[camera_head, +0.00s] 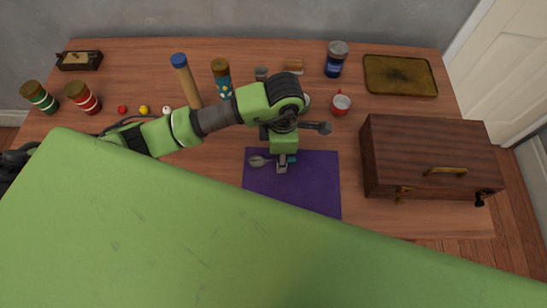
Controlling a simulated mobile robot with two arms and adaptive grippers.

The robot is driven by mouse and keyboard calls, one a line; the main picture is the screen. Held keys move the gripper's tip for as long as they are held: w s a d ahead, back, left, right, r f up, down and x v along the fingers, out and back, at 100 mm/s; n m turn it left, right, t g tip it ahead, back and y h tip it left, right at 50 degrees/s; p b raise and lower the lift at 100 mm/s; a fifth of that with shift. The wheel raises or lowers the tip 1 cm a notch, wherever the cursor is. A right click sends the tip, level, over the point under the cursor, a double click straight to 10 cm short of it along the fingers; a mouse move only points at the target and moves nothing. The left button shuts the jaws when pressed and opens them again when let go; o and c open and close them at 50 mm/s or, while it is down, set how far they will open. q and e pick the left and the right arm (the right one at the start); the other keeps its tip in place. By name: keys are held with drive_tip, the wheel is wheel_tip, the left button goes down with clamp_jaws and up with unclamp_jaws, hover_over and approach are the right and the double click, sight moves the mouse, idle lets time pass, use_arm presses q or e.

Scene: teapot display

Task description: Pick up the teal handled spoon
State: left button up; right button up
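The teal handled spoon lies on a purple mat (315,190) near the mat's back edge. Its grey bowl (257,161) points left, and a bit of teal handle (292,159) shows to the right of my fingers. My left gripper (282,168) reaches down over the spoon's middle and hides part of it. The fingers look close to or touching the spoon, but I cannot tell whether they are shut on it. My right gripper is not in view.
A wooden chest (420,160) stands right of the mat. A red and white mug (341,103), a blue jar (336,60) and a brass tray (400,75) are behind. Striped canisters (83,97) stand at the left. The mat's front right part is clear.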

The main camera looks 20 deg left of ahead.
use_arm(q)
clamp_jaws()
drive_tip(key=shift+r, duration=0.1)
